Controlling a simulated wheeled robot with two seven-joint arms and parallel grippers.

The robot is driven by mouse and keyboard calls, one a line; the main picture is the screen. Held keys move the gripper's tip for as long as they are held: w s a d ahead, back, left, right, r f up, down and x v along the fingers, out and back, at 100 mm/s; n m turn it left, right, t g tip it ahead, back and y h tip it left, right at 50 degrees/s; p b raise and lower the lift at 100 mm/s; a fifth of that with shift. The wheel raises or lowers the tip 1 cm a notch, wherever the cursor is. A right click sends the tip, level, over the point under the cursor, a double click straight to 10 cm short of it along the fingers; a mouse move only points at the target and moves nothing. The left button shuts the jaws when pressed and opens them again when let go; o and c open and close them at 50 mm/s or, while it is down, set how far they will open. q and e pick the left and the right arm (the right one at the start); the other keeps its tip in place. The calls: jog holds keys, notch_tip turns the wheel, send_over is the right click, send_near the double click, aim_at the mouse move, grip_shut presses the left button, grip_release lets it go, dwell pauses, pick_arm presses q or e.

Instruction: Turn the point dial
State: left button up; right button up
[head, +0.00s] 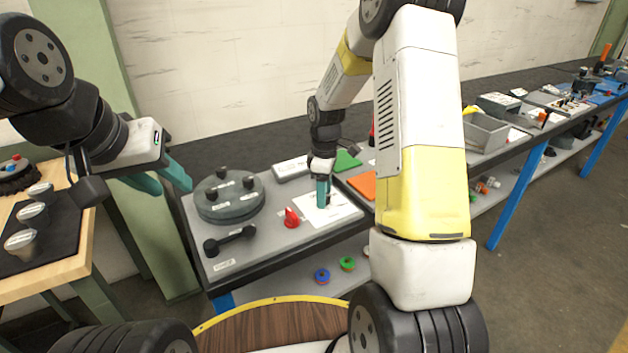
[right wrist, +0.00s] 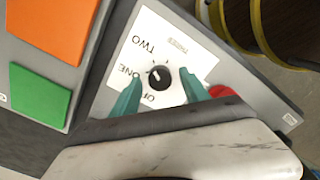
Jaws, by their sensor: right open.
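The dial (right wrist: 159,78) is a round black knob with a white mark, set on a white card (right wrist: 187,52) printed with OFF, ONE and TWO. The mark seems to point up-left in the right wrist view; which label it meets is hard to tell. My right gripper (right wrist: 159,84) is open, with one teal finger on each side of the knob; contact cannot be made out. In the head view my right gripper (head: 323,195) is over the white card (head: 340,207) and hides the knob. My left gripper (head: 164,181) is open and empty, away at the left.
A red knob (head: 291,217) stands beside the card, close to a right finger. A round grey-green plate (head: 230,207) and a black dumbbell-shaped handle (head: 229,241) are at the left. Green (head: 346,161) and orange (head: 362,186) panels lie to the right.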

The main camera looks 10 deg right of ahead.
grip_shut()
jog(key=shift+m, duration=0.3)
jog(key=m, duration=0.5)
jog(key=shift+m, duration=0.3)
jog(key=m, duration=0.5)
jog(key=shift+w+m, duration=0.1)
jog(key=shift+m, duration=0.2)
dwell(0.4)
grip_release()
